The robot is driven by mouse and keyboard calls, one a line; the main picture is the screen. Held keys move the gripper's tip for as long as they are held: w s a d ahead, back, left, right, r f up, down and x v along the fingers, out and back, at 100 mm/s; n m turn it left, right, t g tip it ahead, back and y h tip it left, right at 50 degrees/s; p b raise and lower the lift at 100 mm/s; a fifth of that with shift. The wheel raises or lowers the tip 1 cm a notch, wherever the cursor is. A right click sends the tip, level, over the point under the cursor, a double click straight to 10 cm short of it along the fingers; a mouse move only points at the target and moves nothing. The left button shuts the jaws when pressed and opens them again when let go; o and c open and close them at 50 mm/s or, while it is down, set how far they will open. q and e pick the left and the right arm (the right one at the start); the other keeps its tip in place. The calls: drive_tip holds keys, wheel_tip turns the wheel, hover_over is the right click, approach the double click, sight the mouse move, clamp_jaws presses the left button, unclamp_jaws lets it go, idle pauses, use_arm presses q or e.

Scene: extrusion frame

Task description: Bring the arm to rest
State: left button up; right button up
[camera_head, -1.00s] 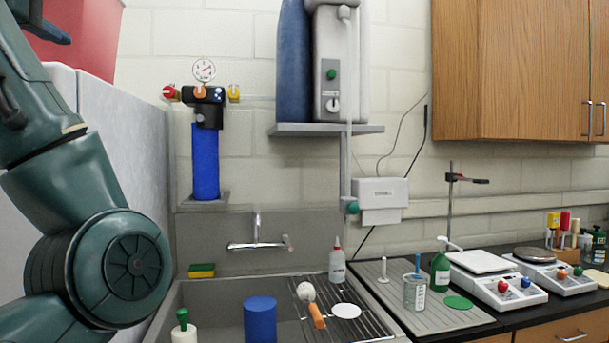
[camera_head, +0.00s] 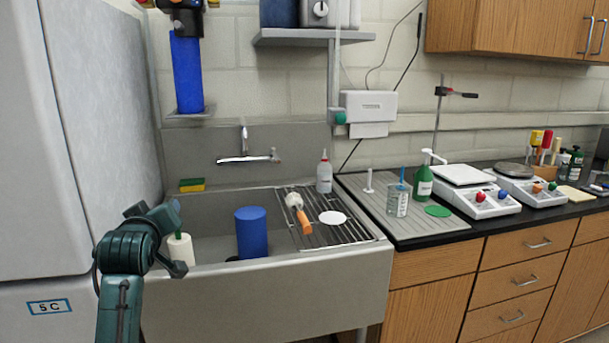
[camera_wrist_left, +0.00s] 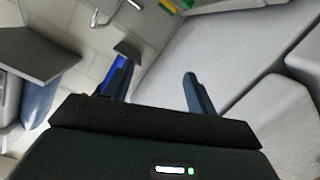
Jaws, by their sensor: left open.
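My left gripper (camera_head: 176,238) is at the lower left of the head view, in front of the sink's left end. Its two dark fingers are spread apart, and a white bottle with a green top (camera_head: 180,248) shows behind them. In the left wrist view the gripper (camera_wrist_left: 156,70) is also open, with nothing between its fingers. Beyond them are pale grey panels and wall tiles. My right gripper is not in view.
The grey sink (camera_head: 270,283) holds a blue cylinder (camera_head: 251,232). A rack (camera_head: 345,236) carries a brush and white disc. A tall grey cabinet (camera_head: 75,140) stands close on the left. The counter at right holds two scales and bottles. Floor room is hardly visible.

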use_arm(q)
drive_tip(key=s+d+f+m+g+h, duration=0.15)
drive_tip(key=s+f, duration=0.25)
drive_tip(key=f, duration=0.4)
drive_tip(key=s+d+f+m+h, duration=0.1)
drive_tip(key=s+d+f+m, duration=0.2)
drive_tip(key=f, duration=0.4)
drive_tip(key=s+d+f+m+h, duration=0.15)
drive_tip(key=s+f, duration=0.25)
drive_tip(key=f, duration=0.4)
drive_tip(key=s+d+f+m+g+h, duration=0.1)
drive_tip(key=s+d+f, duration=0.2)
drive_tip(key=s, duration=0.4)
drive_tip(key=s+d+f+m+g+h, duration=0.1)
drive_tip(key=s+d+f+m, duration=0.1)
drive_tip(key=s+f, duration=0.4)
drive_tip(key=s+d+f+m+g+h, duration=0.1)
drive_tip(key=s+d+f, duration=0.2)
drive_tip(key=s, duration=0.6)
drive_tip(key=shift+d+f+m, duration=0.3)
drive_tip(key=shift+f, duration=0.45)
drive_tip(key=shift+w, duration=0.1)
